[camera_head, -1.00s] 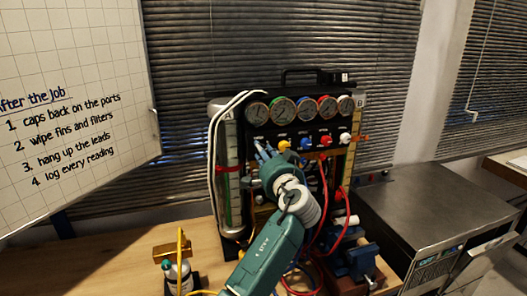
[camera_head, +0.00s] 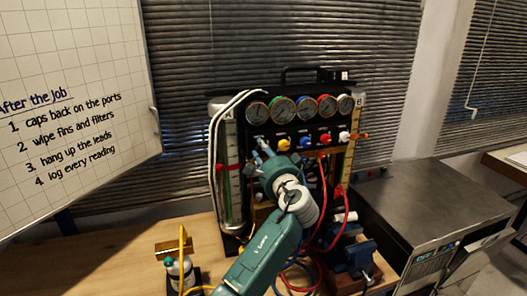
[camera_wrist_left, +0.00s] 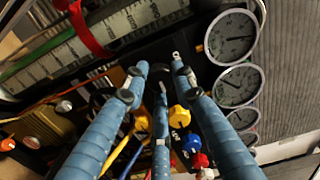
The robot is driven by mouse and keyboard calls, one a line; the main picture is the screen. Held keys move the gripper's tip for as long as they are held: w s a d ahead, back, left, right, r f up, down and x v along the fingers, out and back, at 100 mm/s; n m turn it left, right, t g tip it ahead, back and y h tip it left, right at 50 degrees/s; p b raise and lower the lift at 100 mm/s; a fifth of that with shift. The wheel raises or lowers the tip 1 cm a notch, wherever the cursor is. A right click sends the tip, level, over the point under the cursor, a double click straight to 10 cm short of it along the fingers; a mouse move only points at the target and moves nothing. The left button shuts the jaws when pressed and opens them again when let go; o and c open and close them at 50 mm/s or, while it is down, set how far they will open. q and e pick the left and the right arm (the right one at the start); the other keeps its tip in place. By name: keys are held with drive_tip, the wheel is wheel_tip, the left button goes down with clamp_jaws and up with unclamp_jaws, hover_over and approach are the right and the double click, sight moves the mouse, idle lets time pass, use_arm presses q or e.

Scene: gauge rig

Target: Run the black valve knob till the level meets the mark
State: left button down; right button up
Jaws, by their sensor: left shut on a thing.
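The gauge rig (camera_head: 300,84) stands on the bench with a row of round gauges above a row of coloured valve knobs. My left gripper (camera_head: 262,146) is at the left end of the knob row, beside the yellow knob (camera_head: 284,144). In the left wrist view its blue fingers (camera_wrist_left: 162,72) close around the black knob's place; the knob is dark and mostly hidden by them. Glass column A (camera_head: 229,190) has a scale, a red band (camera_head: 228,168) and green low down. The column with its red band (camera_wrist_left: 86,30) also shows in the left wrist view. The exact level is unclear. My right gripper is not in view.
Blue (camera_head: 306,141), red (camera_head: 325,139) and white (camera_head: 344,137) knobs sit right of the yellow one. Red hoses (camera_head: 323,215) hang in front. A blue vise (camera_head: 362,254) and a steel unit (camera_head: 430,205) stand to the right, a small bottle (camera_head: 179,274) at front left.

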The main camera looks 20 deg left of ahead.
use_arm(q)
drive_tip(key=shift+a, duration=0.1)
drive_tip(key=c, duration=1.4)
unclamp_jaws()
drive_tip(key=shift+c, duration=0.2)
drive_tip(key=shift+o, duration=0.2)
drive_tip(key=shift+a, duration=0.15)
drive_tip(key=v, duration=1.2)
drive_tip(key=shift+f, duration=0.1)
